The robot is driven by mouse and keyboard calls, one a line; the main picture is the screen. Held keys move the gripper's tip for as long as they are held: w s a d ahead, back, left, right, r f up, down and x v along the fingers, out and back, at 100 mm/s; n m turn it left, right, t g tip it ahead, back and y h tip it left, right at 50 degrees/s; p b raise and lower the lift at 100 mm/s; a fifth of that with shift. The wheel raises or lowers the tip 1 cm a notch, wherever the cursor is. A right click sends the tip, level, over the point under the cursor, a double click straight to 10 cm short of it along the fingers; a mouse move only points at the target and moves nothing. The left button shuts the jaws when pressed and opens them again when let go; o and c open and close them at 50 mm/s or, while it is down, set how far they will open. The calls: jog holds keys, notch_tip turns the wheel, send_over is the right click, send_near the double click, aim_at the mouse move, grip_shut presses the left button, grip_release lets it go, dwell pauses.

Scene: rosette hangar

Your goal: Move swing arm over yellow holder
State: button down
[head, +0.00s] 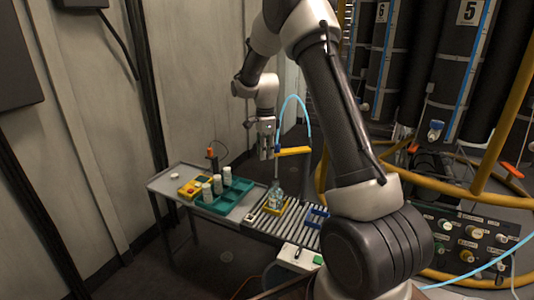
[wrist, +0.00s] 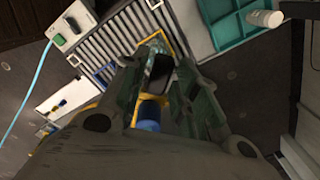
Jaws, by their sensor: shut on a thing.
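My gripper (head: 267,152) is shut on the near end of the yellow swing arm (head: 293,151), above the roller conveyor. A light-blue hose loops above the swing arm, and a thin pole stands beside it. The yellow holder (head: 266,209) sits on the rollers below, with a clear bottle (head: 278,196) standing in it. In the wrist view the gripper fingers (wrist: 160,85) frame part of the yellow holder (wrist: 183,49) below. A blue part (wrist: 149,114) and some yellow show between the fingers; the exact grip is partly hidden.
A blue holder (head: 317,215) sits on the rollers (head: 296,222) to the right. A teal tray (head: 235,192) with white bottles stands left, beside a yellow box with a red button (head: 193,187). Yellow pipes and a panel of knobs (head: 468,240) fill the right side.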

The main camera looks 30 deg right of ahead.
jog(key=shift+w, duration=0.1)
dwell(0.3)
jog(key=c, duration=1.3)
grip_release()
jog(key=shift+r, duration=0.1)
notch_tip(320, 180, up, 12)
jog(key=shift+f, duration=0.1)
